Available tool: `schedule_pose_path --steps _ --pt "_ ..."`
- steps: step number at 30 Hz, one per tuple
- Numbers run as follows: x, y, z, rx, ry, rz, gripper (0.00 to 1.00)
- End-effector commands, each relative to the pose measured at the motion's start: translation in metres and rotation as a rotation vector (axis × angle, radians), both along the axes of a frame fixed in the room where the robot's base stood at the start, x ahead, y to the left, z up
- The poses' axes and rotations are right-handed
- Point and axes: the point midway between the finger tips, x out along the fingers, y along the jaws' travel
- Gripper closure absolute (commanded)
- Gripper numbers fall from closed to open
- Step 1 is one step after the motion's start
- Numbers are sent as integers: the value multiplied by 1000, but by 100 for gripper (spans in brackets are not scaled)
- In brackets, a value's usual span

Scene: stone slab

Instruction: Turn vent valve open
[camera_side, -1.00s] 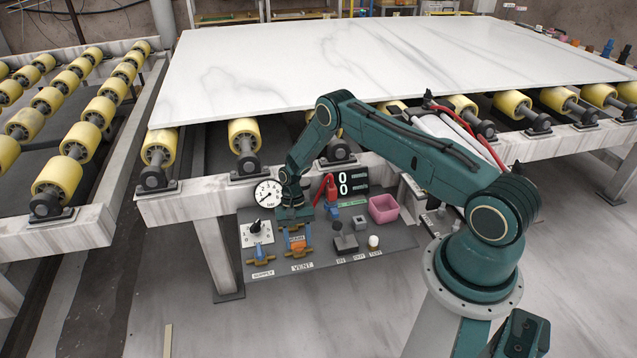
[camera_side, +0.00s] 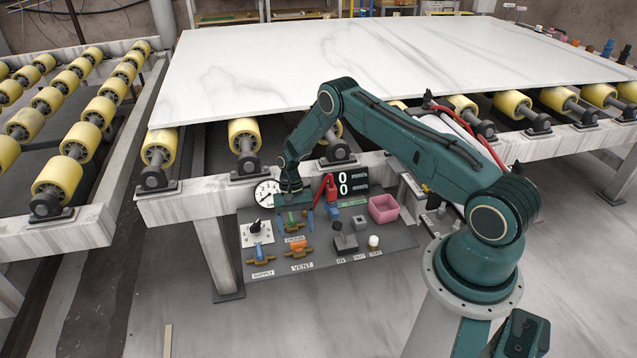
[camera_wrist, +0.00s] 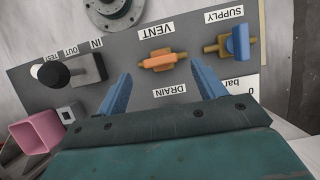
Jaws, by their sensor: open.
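The vent valve (camera_side: 298,247) has an orange handle on a brass body and sits on the grey panel behind the VENT label. In the wrist view, the vent valve (camera_wrist: 159,61) lies between the VENT and DRAIN labels, its handle roughly in line with the brass pipe. My gripper (camera_side: 296,222) is open and empty, a little above and behind the valve. In the wrist view, the blue fingers of my gripper (camera_wrist: 161,72) are spread wide, one to each side of the valve, apart from it.
The blue-handled supply valve (camera_wrist: 238,43) is close beside the vent valve, its handle across its pipe. A dial (camera_side: 257,227), a pressure gauge (camera_side: 268,193), a black-knobbed lever (camera_side: 342,238) and a pink bin (camera_side: 383,209) stand nearby. The slab table's beam (camera_side: 190,205) is just behind.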

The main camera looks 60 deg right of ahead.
Motion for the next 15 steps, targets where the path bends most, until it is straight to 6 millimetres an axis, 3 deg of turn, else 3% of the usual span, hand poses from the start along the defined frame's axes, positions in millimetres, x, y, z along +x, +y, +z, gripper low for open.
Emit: schedule_pose_path --steps 9,15 --pt "16 -16 52 -1 -5 -2 31" --pt "22 -23 76 -1 -2 -1 31"
